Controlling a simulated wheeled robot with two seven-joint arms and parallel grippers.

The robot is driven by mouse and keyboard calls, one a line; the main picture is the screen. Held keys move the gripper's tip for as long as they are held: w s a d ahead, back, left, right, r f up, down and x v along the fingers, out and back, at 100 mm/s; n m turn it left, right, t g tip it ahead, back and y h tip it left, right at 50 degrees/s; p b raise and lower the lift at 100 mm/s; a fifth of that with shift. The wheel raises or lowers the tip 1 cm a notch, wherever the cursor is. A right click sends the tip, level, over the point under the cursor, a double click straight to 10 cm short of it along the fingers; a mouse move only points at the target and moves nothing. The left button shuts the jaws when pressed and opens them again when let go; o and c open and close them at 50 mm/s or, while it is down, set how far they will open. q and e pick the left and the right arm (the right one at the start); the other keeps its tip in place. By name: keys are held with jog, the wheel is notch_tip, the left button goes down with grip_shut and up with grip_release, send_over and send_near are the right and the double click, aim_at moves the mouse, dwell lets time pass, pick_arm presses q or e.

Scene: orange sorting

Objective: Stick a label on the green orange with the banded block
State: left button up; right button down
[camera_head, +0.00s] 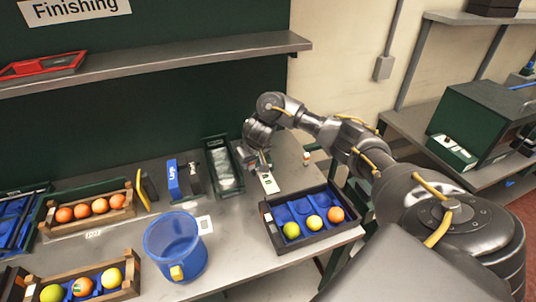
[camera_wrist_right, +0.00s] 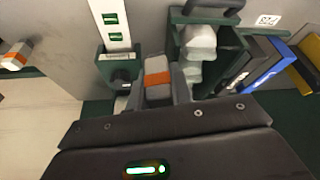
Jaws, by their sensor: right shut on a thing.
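My right gripper (camera_head: 262,160) reaches to the back of the table beside the label strip. In the right wrist view, its fingers (camera_wrist_right: 159,92) are shut on a grey block with an orange band (camera_wrist_right: 158,78). The white label strip (camera_head: 268,182) carries green marks; it also shows in the wrist view (camera_wrist_right: 115,18), just left of the held block. A yellow-green fruit (camera_head: 291,230), likely the green orange, sits at the left of a dark tray with a blue insert (camera_head: 284,247). My left gripper is not in view.
A yellow fruit (camera_head: 314,222) and an orange (camera_head: 336,214) share the tray. A second orange-banded piece (camera_wrist_right: 15,56) stands apart. A blue bucket (camera_head: 174,262) and wooden crates of fruit (camera_head: 88,222) are at left. A green bin (camera_head: 224,165) stands left of the gripper.

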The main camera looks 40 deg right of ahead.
aim_at(267, 180)
jog(key=d+f+m+b, duration=0.1)
jog(key=d+f+b, duration=0.1)
jog(key=f, duration=0.1)
jog(key=s+d+f+m+b, duration=0.1)
jog(key=d+f+b, duration=0.1)
jog(key=f, duration=0.1)
jog(key=d+f+m+h+b, duration=0.1)
jog(key=d+f+b, duration=0.2)
jog(key=shift+s+f, duration=0.15)
jog(key=shift+s, duration=0.15)
dwell(0.5)
jog(key=shift+s+a+p, duration=0.1)
jog(key=shift+s+p, duration=0.05)
jog(key=shift+p, duration=0.6)
dwell(0.6)
jog(key=shift+f, duration=0.5)
dwell(1.0)
jog(key=shift+f+p, duration=0.1)
jog(key=shift+p, duration=0.2)
dwell(2.1)
notch_tip(267, 180, up, 5)
jog(key=p, duration=0.6)
jog(key=shift+p, duration=0.35)
jog(key=shift+r+p, duration=1.05)
jog(key=shift+r, duration=0.05)
